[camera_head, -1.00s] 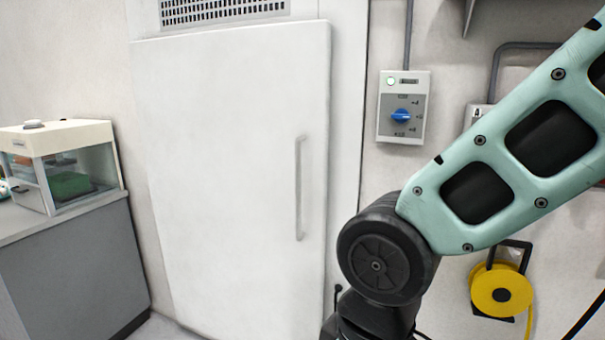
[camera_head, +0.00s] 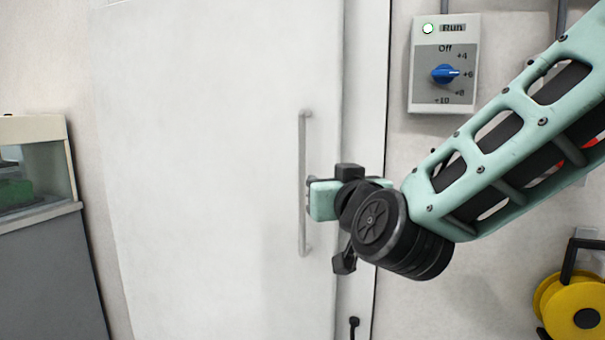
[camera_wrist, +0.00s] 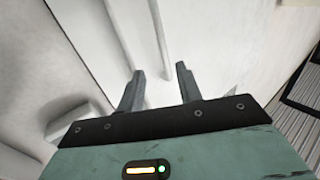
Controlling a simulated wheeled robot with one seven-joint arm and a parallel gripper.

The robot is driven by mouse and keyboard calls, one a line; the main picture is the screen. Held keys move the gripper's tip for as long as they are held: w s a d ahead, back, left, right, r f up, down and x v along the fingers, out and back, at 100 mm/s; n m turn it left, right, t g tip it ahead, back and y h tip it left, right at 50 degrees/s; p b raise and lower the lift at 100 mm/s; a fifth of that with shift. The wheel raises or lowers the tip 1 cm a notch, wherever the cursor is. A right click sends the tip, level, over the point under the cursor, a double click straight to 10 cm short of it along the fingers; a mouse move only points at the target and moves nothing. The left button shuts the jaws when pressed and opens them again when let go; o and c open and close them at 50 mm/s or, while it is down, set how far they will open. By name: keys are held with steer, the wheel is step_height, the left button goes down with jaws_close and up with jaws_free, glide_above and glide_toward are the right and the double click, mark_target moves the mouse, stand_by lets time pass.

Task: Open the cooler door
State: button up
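The white cooler door (camera_head: 200,150) is closed in its frame. Its slim vertical grey handle (camera_head: 302,140) is near the door's right edge. My gripper (camera_head: 309,195) is at the handle's lower half, just to its right in the head view. In the wrist view, my gripper's two dark fingers (camera_wrist: 160,87) are apart, and a long pale bar that looks like the handle (camera_wrist: 158,35) runs down toward the gap between them. I cannot tell whether the fingers touch the handle.
A control box (camera_head: 444,65) with a blue knob and a lit green light is on the wall right of the door. A yellow reel (camera_head: 570,300) hangs lower right. A grey counter (camera_head: 50,270) carries a glass-fronted case (camera_head: 35,165) at left.

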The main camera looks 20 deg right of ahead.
mark_target(303, 165)
steer(key=w+p, duration=0.1)
steer(key=p, duration=0.3)
steer(key=w+p, duration=0.1)
steer(key=p, duration=0.3)
steer(key=shift+w+r+p, duration=0.2)
steer(key=shift+r+p, duration=0.15)
steer(key=shift+w+p, duration=0.15)
steer(key=shift+p, duration=0.95)
steer(key=w+p, duration=0.1)
steer(key=w, duration=0.3)
steer(key=w+p, duration=0.1)
steer(key=w, duration=0.9)
steer(key=shift+w+d+f+p, duration=0.25)
steer(key=shift+f+p, duration=0.1)
steer(key=shift+p, duration=0.05)
jaws_close()
